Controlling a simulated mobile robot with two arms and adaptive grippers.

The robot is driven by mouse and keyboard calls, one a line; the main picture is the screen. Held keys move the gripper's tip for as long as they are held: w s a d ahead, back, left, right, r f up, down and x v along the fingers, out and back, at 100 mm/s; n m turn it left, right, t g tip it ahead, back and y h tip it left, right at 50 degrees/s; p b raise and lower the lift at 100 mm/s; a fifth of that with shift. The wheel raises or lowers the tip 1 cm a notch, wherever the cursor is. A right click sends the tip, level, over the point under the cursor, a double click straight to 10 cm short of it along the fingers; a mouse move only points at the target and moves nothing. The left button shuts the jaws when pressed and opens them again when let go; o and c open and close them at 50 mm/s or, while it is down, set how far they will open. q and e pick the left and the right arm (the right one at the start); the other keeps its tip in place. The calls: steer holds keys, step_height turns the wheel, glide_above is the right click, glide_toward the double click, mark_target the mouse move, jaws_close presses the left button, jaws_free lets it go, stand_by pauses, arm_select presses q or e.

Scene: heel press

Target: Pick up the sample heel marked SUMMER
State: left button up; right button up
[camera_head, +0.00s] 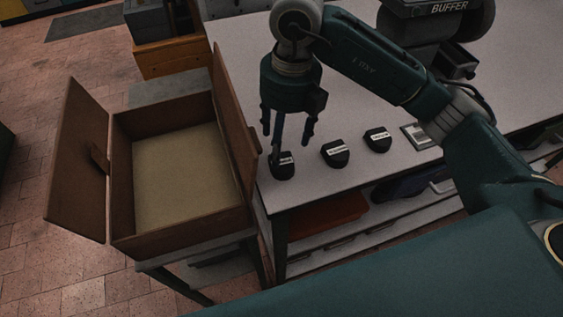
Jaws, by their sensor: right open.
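Three black heels with white labels stand in a row along the front edge of the white table (353,75). The left heel (284,170) is nearest the table's corner. The middle heel (335,154) and the right heel (378,140) sit further right. The labels are too small to read, so I cannot tell which is marked SUMMER. My right gripper (291,146) points down over the left heel with its fingers apart. One finger overlaps the left heel in the picture; I cannot tell whether they touch. My left gripper is not in view.
An open brown wooden box (187,180) with flaps and an empty beige bottom stands left of the table. A framed card (418,135) lies right of the heels. A machine labelled BUFFER (437,22) is at the back right. A red bin (328,214) sits on the shelf below.

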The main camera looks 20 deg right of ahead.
mark_target(283, 161)
steer(key=shift+s+f, duration=0.2)
steer(key=shift+f, duration=0.35)
step_height(283, 161, down, 4)
steer(key=shift+s+f+p, duration=0.1)
steer(key=shift+f+p, duration=0.15)
steer(key=shift+p, duration=0.9)
steer(key=shift+a+f, duration=0.1)
steer(key=shift+f, duration=0.15)
steer(key=c, duration=1.5)
steer(key=shift+c, duration=0.3)
steer(key=shift+r, duration=0.15)
